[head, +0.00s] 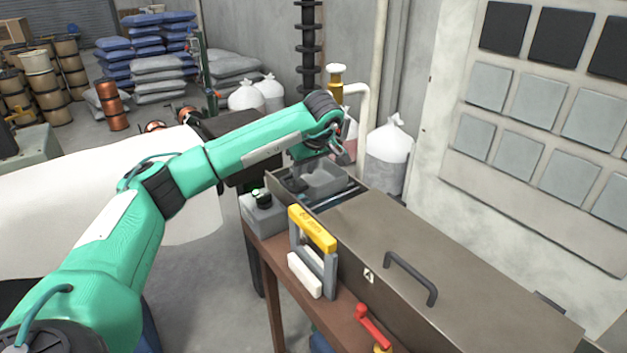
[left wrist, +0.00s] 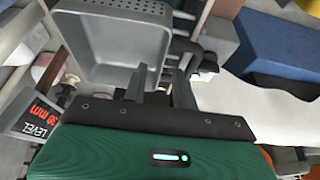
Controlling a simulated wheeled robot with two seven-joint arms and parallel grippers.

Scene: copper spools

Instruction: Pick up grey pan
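The grey pan (head: 325,180) sits at the far end of the metal bench box, partly hidden by my left gripper. In the left wrist view the pan (left wrist: 110,45) is a square tray with a perforated wall, at the upper left. My right gripper is not in view.
A grey box with a dark knob (head: 262,208) stands close left of the pan. A yellow-topped frame (head: 313,230) stands nearer. The long metal cover (head: 430,240) has a black handle (head: 410,275). A red-handled item (head: 373,325) is at the front. White sacks (head: 390,150) stand behind.

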